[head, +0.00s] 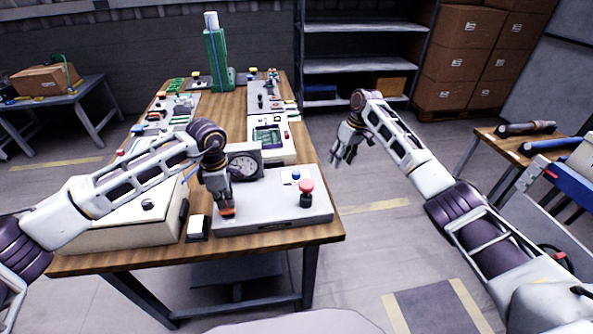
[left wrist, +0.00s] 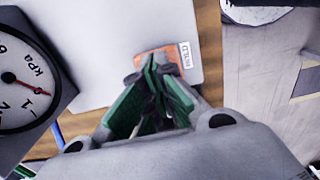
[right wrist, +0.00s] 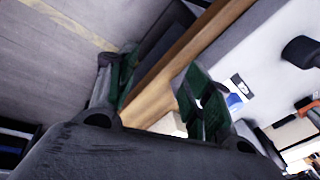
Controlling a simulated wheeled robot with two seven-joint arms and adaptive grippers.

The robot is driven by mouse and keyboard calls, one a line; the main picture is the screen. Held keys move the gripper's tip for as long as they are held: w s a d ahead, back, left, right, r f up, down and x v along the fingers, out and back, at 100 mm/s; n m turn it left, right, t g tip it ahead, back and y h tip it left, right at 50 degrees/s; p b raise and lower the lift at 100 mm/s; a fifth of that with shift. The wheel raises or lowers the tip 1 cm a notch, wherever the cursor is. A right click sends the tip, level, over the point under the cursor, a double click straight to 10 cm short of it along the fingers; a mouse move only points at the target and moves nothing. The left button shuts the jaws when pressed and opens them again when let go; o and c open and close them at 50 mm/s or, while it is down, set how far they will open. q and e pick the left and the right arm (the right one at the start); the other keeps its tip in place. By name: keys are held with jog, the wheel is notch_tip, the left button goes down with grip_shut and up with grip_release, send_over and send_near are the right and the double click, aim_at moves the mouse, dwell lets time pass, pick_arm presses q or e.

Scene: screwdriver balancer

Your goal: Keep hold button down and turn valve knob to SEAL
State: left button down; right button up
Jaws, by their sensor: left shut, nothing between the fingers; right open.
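A grey control box (head: 270,222) sits at the near end of the wooden table. My left gripper (head: 227,208) is shut and points down at an orange button on the box. In the left wrist view its fingertips (left wrist: 160,75) overlap the orange button (left wrist: 160,58), beside a white label; contact is hard to tell. A red-topped black knob (head: 306,190) and a small blue control (head: 296,174) stand on the box's right part; which is the valve knob I cannot tell, and no SEAL mark is readable. My right gripper (head: 343,143) is open and empty, apart from the box, beyond the table's right edge.
A pressure gauge (head: 243,165) stands behind the box. A white switch block (head: 198,227) and a large beige case (head: 120,222) lie to its left. More instruments line the table behind. The floor right of the table (head: 375,200) is open.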

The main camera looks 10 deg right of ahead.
jog(key=a+r+n, duration=0.2)
jog(key=a+r, duration=0.3)
jog(key=r, duration=0.4)
jog(key=r+n+h, duration=0.2)
jog(key=n+h, duration=0.1)
jog(key=n, duration=0.1)
send_over(297, 172)
jog(key=shift+s+a+f, duration=0.1)
jog(key=shift+s+a, duration=0.1)
jog(key=shift+a, duration=0.1)
jog(key=shift+f, duration=0.1)
jog(key=shift+w+d+f, duration=0.1)
jog(key=shift+w+f, duration=0.05)
jog(key=shift+f, duration=2.8)
jog(key=shift+w+d+f, duration=0.1)
jog(key=shift+f, duration=2.85)
